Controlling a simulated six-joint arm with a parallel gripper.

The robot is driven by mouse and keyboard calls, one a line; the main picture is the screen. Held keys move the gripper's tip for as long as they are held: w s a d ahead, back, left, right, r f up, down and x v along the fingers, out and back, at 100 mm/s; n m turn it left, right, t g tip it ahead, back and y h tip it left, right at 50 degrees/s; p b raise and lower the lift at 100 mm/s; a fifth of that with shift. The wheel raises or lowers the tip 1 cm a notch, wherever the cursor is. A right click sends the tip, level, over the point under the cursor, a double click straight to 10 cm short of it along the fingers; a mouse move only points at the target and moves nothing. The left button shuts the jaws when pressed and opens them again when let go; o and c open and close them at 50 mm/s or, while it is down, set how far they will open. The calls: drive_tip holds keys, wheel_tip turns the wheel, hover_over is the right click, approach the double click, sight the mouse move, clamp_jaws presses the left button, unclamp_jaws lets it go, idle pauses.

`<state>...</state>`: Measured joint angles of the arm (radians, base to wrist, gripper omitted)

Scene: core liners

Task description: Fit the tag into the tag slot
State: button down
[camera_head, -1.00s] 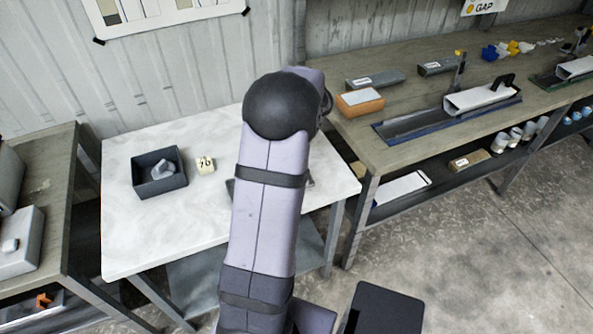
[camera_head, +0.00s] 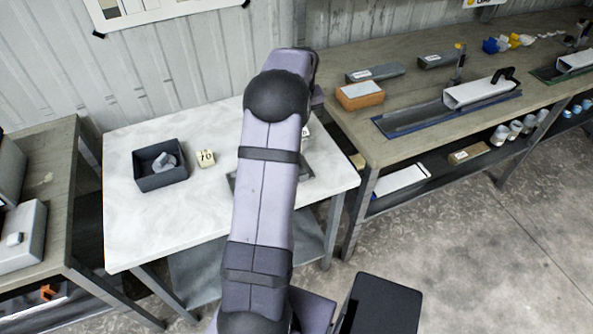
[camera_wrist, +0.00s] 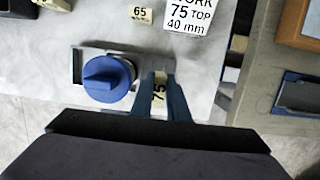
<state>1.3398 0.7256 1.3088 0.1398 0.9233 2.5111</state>
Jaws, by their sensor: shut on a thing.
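In the wrist view my gripper (camera_wrist: 160,80) is shut on a pale tag (camera_wrist: 159,92) marked 75, which shows between the two dark blue fingers. The tag is at the right part of a grey fixture (camera_wrist: 127,57) that carries a round blue knob (camera_wrist: 107,78) just left of the fingers. The tag slot is hidden by the fingers and tag; I cannot tell whether the tag touches it. In the head view my arm hides the gripper and most of the fixture (camera_head: 308,171) on the white table.
A tag (camera_wrist: 140,14) marked 65 and a printed card (camera_wrist: 190,14) reading 75 TOP 40 mm lie beyond the fixture. A tag (camera_head: 206,158) marked 70 lies beside a dark bin (camera_head: 161,181) with grey pieces. A wooden bench (camera_head: 420,133) stands right.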

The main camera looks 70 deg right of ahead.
drive_tip(key=shift+s+a+f+p+x, duration=0.1)
drive_tip(key=shift+s+a+p+x, duration=0.3)
drive_tip(key=shift+x, duration=1.2)
drive_tip(key=shift+s+a+f+p+x, duration=0.1)
drive_tip(key=shift+p+x, duration=0.5)
drive_tip(key=shift+x, duration=1.05)
drive_tip(key=shift+s+a+p+x, duration=0.2)
drive_tip(key=shift+p+x, duration=0.3)
drive_tip(key=shift+x, duration=1.1)
drive_tip(key=shift+f, duration=0.15)
drive_tip(key=c, duration=1.7)
unclamp_jaws()
drive_tip(key=b+v, duration=0.2)
drive_tip(key=v, duration=1)
drive_tip(key=shift+s+b, duration=0.1)
drive_tip(key=shift+b, duration=0.25)
